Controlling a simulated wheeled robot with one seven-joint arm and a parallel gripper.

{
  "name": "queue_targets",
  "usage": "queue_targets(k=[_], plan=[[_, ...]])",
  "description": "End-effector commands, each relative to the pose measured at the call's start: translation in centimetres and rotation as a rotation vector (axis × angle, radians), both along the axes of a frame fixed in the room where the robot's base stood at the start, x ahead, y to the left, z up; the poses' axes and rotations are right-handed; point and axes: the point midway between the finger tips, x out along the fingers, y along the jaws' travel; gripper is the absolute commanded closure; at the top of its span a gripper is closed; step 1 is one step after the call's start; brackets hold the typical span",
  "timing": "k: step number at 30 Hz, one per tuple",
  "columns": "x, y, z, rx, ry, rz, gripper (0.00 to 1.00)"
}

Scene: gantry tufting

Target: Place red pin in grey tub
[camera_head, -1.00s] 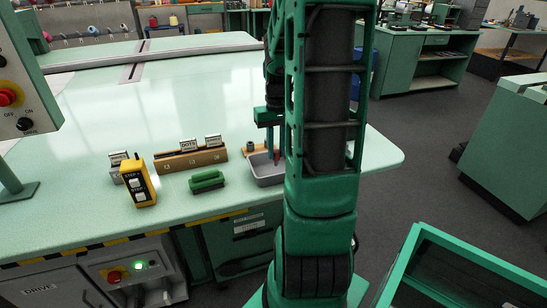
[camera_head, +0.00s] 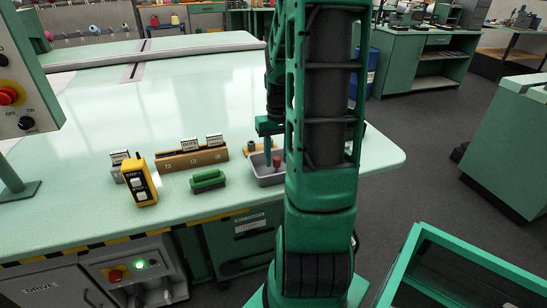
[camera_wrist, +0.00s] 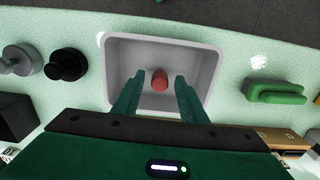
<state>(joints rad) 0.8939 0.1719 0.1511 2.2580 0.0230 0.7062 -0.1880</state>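The red pin (camera_head: 277,161) is inside the grey tub (camera_head: 270,181) at the table's front edge. In the wrist view the pin (camera_wrist: 159,80) shows end-on over the floor of the tub (camera_wrist: 208,70), between my fingertips. My gripper (camera_wrist: 159,85) is open, with a visible gap on each side of the pin. In the head view my gripper (camera_head: 268,141) points down over the tub, partly hidden by my arm. I cannot tell exactly how far the fingertips are above the tub floor.
A dark knob-like piece (camera_wrist: 66,64) and a grey one (camera_wrist: 20,60) stand beside the tub. On the other side are a green block-like item (camera_head: 207,180), a wooden card holder (camera_head: 190,160) and a yellow pendant (camera_head: 138,182). The table behind is clear.

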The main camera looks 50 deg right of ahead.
Motion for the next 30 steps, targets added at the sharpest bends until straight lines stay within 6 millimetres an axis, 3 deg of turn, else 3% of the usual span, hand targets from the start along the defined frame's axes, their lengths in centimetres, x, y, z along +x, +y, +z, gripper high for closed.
queue_targets(k=[5, 21, 26, 30], plan=[[0.1, -0.1, 1.3, -0.002, -0.002, 0.000, 0.61], [0.1, -0.1, 10.8, -0.002, -0.001, 0.000, 0.61], [0.0, 0.0, 12.0, -0.001, 0.000, 0.000, 0.61], [-0.7, 1.7, 12.5, -0.009, 0.003, 0.005, 0.61]])
